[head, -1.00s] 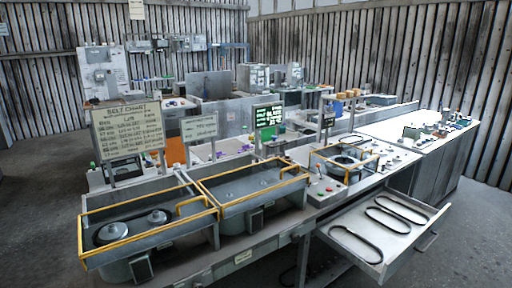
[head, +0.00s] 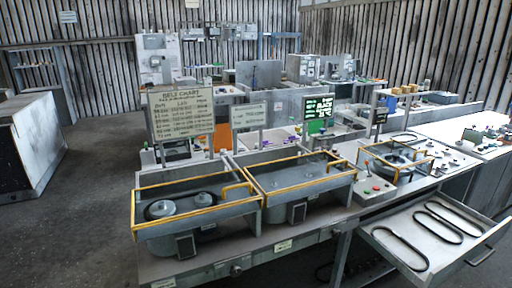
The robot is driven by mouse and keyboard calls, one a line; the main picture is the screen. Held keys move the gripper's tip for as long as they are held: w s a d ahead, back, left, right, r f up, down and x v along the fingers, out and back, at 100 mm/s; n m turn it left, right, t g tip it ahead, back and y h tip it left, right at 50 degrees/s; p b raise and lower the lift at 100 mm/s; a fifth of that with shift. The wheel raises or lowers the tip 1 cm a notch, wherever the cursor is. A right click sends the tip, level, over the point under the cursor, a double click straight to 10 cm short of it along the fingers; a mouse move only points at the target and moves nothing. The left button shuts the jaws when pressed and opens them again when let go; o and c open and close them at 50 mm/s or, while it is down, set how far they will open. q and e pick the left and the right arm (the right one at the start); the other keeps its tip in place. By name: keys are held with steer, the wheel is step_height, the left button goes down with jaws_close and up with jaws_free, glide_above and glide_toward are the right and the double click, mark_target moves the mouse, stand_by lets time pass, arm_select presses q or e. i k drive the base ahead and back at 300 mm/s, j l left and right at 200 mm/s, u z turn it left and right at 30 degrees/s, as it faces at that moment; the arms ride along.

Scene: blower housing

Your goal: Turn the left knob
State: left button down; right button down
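Two yellow-rimmed housings stand side by side on the workbench. The left housing (head: 150,219) holds two pulleys with a dark belt around them, and the right housing (head: 262,205) is at its right. A small round knob-like part (head: 237,270) is on the bench's front edge below the housings. Another small part (head: 336,233) is farther right on that edge. Both are too small to tell their setting, and I cannot be sure which is the left knob. Neither of my grippers is in view.
An open drawer (head: 396,267) with several belts juts out at the right. A belt chart sign (head: 183,116) and a lit screen (head: 318,107) stand behind the housings. A grey cabinet (head: 27,143) is at the far left. The floor (head: 80,225) between it and the bench is clear.

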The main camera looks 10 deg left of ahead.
mark_target(235, 271)
steer(key=u, duration=0.2)
steer(key=l+u, duration=0.45)
steer(key=k+l+u, duration=0.1)
steer(key=l+u, duration=0.35)
steer(key=l, duration=0.15)
